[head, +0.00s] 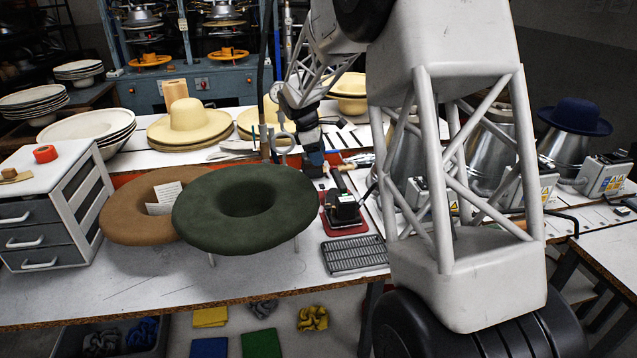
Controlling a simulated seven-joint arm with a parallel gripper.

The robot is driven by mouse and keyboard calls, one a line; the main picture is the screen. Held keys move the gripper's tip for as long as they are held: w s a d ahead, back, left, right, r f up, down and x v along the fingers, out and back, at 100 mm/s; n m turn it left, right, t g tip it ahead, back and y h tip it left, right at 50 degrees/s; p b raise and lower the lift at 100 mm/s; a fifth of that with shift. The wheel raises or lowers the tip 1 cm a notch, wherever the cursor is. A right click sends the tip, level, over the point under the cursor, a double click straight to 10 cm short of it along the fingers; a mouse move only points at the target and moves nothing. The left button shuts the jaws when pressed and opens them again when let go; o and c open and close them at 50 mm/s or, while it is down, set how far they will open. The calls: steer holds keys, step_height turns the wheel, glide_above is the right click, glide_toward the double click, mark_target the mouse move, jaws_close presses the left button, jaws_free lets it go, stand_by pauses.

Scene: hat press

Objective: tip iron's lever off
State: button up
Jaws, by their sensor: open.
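A black iron (343,207) stands on a red pad (349,228) on the table, right of the green hat. Its dark handle rises at the back. The iron's lever is too small to make out. My gripper (314,168) is just behind and left of the iron, pointing down at the far edge of the green hat. It appears apart from the iron and holds nothing that I can see. Its fingers are small and partly hidden, and my large arm links cover much of the right side.
A green hat (206,222) and a brown hat (122,221) on stands fill the table left of the iron. A dark metal grille (353,256) lies in front of it. Cream hats (187,122) stand behind. Metal domes and a control box (606,173) are at right. The front table strip is clear.

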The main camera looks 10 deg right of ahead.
mark_target(321, 186)
steer(key=w+f+n, duration=0.3)
steer(key=w+f, duration=0.7)
steer(key=shift+w+a+g+h, duration=0.3)
steer(key=shift+w+a+h, duration=0.05)
steer(key=shift+w+h, duration=0.05)
steer(key=shift+x, duration=3.9)
steer(key=shift+c, duration=0.3)
